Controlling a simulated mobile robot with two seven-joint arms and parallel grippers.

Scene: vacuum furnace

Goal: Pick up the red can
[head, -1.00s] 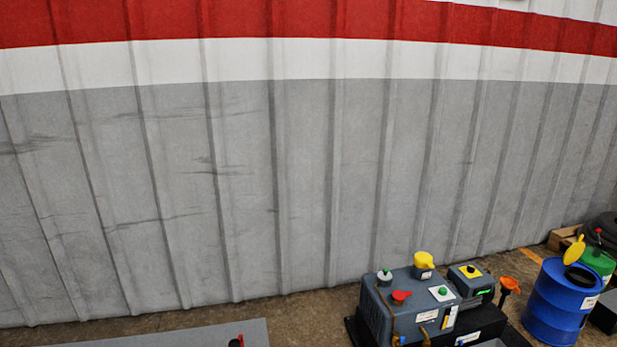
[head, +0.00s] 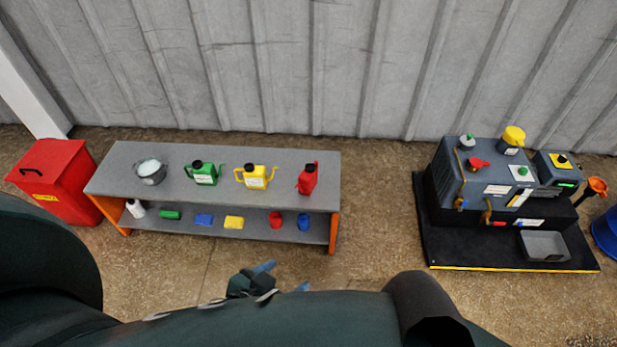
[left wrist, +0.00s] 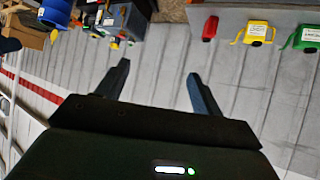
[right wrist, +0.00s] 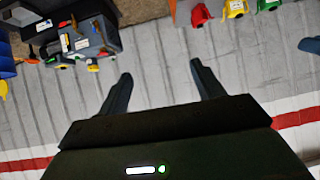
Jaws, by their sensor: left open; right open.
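The red can (head: 308,178) stands upright at the right end of the grey bench top in the head view. It also shows at the top of the left wrist view (left wrist: 210,28) and of the right wrist view (right wrist: 200,15). My left gripper (head: 284,277) is in front of the bench in the head view, apart from the can. In the left wrist view its fingers (left wrist: 160,85) are spread and empty. My right gripper (right wrist: 160,82) is open and empty in its own wrist view, also apart from the can.
On the bench (head: 225,160) stand a yellow can (head: 256,177), a green can (head: 203,174) and a bucket (head: 150,171). Its lower shelf holds several small items. A red bin (head: 55,180) is at left. A pump unit (head: 480,190) is at right. Floor between bench and pump is clear.

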